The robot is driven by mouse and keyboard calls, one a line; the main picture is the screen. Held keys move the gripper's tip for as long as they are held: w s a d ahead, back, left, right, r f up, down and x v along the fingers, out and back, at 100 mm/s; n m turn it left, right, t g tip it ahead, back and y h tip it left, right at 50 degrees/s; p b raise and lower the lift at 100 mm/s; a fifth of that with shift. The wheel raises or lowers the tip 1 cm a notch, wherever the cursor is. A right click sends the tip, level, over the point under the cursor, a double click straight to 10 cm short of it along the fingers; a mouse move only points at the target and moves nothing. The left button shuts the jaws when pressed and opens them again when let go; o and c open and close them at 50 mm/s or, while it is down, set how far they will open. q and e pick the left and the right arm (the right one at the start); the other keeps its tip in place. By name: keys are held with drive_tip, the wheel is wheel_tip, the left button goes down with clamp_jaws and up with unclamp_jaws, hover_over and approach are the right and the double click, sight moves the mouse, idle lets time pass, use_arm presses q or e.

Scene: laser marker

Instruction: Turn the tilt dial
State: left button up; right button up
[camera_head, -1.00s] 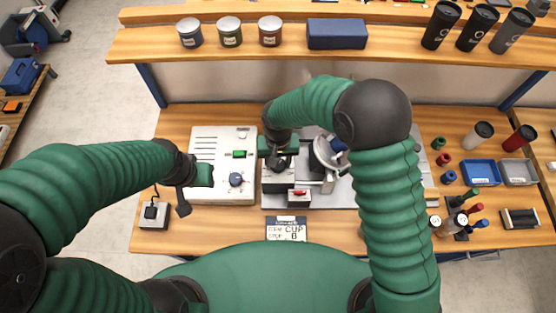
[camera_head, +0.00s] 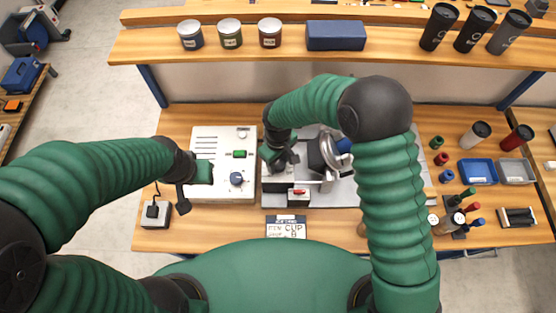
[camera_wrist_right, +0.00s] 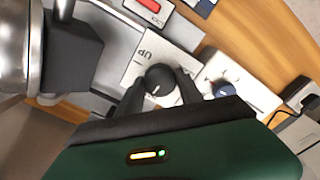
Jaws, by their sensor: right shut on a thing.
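The tilt dial (camera_wrist_right: 159,78) is a round black knob with a white mark, on a light plate (camera_wrist_right: 146,54) lettered "UP". My right gripper (camera_head: 280,160) is over the dial on the grey machine; in the right wrist view its two dark fingers (camera_wrist_right: 160,88) are on either side of the knob and shut on it. In the head view the gripper mostly hides the dial. A silvery round fixture (camera_head: 330,152) stands just right of it. My left gripper (camera_head: 183,203) hangs at the left edge of the white control box (camera_head: 222,190), away from the dial; its jaws are unclear.
The control box has a blue knob (camera_head: 236,179) and green button (camera_head: 239,154). A red switch (camera_head: 299,192) is in front of the dial. A small corded switch box (camera_head: 155,214) sits at left. Blue tray (camera_head: 478,171) and bottles stand at right.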

drive_tip(key=shift+w+r, duration=0.15)
drive_tip(key=shift+w, duration=0.05)
idle(0.3)
drive_tip(key=o, duration=1.1)
drive_tip(key=shift+o, duration=1.4)
drive_tip(key=shift+a, duration=0.1)
drive_tip(key=shift+s, duration=0.1)
wheel_tip(320, 180, up, 16)
drive_tip(key=b, duration=0.1)
drive_tip(key=shift+r+b, duration=0.25)
drive_tip(key=shift+b, duration=0.15)
